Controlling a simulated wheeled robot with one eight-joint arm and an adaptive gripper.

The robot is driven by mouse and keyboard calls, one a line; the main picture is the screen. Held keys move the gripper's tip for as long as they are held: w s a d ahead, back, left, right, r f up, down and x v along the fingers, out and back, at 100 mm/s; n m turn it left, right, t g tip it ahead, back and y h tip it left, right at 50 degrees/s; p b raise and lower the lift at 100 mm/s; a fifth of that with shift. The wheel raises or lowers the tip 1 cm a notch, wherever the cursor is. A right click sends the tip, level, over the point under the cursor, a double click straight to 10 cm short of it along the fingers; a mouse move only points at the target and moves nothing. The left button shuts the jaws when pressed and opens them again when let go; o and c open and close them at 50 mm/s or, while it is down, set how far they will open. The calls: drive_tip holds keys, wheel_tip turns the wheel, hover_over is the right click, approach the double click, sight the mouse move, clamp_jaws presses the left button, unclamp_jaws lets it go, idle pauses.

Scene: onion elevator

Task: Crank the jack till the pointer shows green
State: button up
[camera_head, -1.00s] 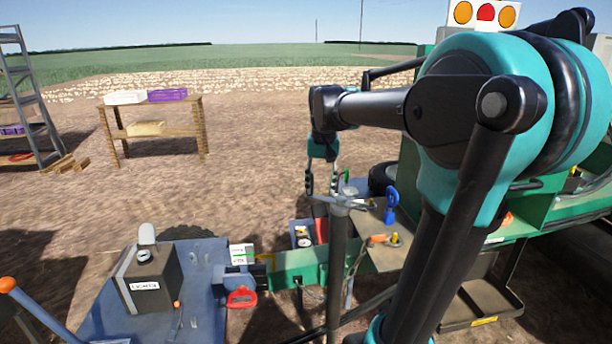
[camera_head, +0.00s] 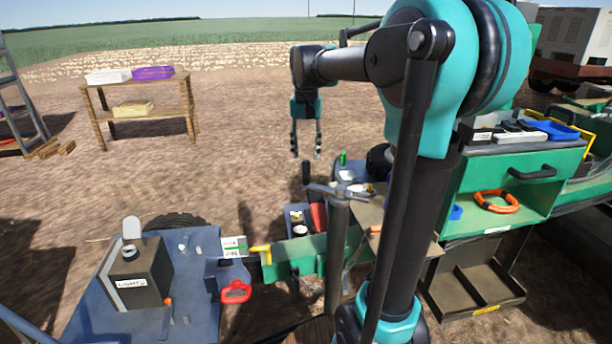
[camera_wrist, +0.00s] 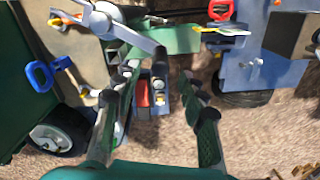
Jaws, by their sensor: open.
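The jack (camera_head: 339,235) is a grey upright post with a crank on top. A crank arm (camera_head: 322,188) reaches left to a dark upright grip (camera_head: 306,173). My gripper (camera_head: 306,153) points down, open and empty, just above that grip. In the wrist view the dark grip (camera_wrist: 160,58) shows between the spread fingers of my gripper (camera_wrist: 160,75); I see no contact. A yellow pointer (camera_head: 261,249) stands beside a white card (camera_head: 235,246) with a green band, left of the jack. The exact mark it meets is too small to tell.
A blue deck with a box marked LIGHT (camera_head: 140,275) and a red-handled part (camera_head: 235,291) lies front left. A green cabinet (camera_head: 515,180) stands right. A wooden table (camera_head: 138,105) stands far behind on open dirt. A red and grey item (camera_wrist: 145,95) lies below the grip.

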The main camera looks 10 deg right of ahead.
sight(306, 184)
wheel_tip(306, 184, down, 9)
drive_tip(key=shift+r, duration=0.15)
drive_tip(key=shift+c, duration=0.3)
clamp_jaws()
